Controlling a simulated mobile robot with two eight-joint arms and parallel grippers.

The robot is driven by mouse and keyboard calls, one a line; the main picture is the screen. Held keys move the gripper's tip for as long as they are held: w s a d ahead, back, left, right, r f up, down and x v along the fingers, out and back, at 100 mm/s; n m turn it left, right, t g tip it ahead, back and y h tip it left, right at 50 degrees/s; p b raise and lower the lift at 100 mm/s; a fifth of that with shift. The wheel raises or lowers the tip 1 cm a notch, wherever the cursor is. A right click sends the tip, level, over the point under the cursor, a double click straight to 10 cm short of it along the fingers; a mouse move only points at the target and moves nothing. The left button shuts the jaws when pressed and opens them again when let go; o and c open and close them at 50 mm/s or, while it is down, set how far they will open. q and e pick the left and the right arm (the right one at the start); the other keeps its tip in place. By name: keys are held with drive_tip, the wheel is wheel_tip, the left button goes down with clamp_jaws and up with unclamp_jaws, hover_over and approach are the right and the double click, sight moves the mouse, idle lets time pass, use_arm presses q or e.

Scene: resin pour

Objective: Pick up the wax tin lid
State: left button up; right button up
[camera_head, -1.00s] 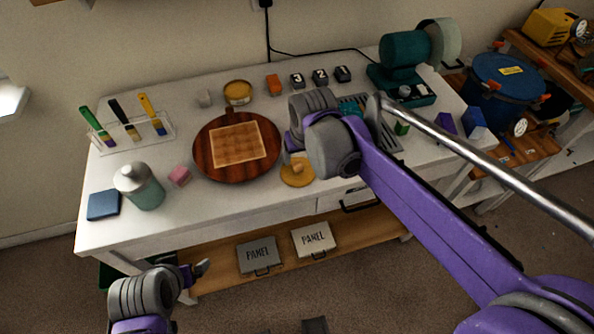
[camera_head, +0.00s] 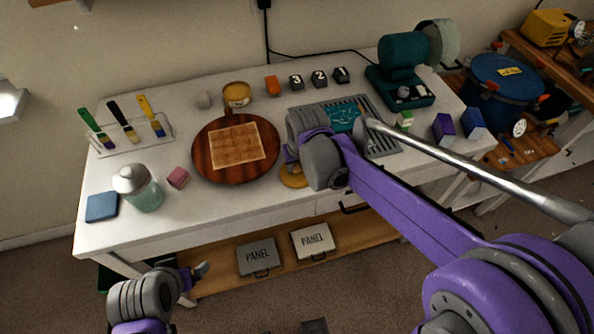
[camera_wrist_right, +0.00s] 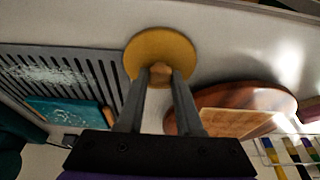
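The wax tin lid (camera_head: 293,180) is a round yellow disc with a small wooden knob. It lies on the white table near the front edge, right of the round wooden board, and is partly hidden by my right wrist in the head view. In the right wrist view the lid (camera_wrist_right: 160,46) is just beyond my right gripper (camera_wrist_right: 161,76). Its fingers are apart, one on each side of the knob; I cannot see firm contact. The open yellow tin (camera_head: 237,94) stands at the back of the table. My left gripper (camera_head: 201,271) is low, in front of the table; its finger opening is unclear.
The round wooden board (camera_head: 205,170) with a tan square panel lies left of the lid. A grey slotted rack (camera_head: 384,141) with a teal piece is behind right. A pink cube (camera_head: 178,177) and a jar (camera_head: 146,195) stand on the left.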

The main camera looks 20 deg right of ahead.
clamp_jaws()
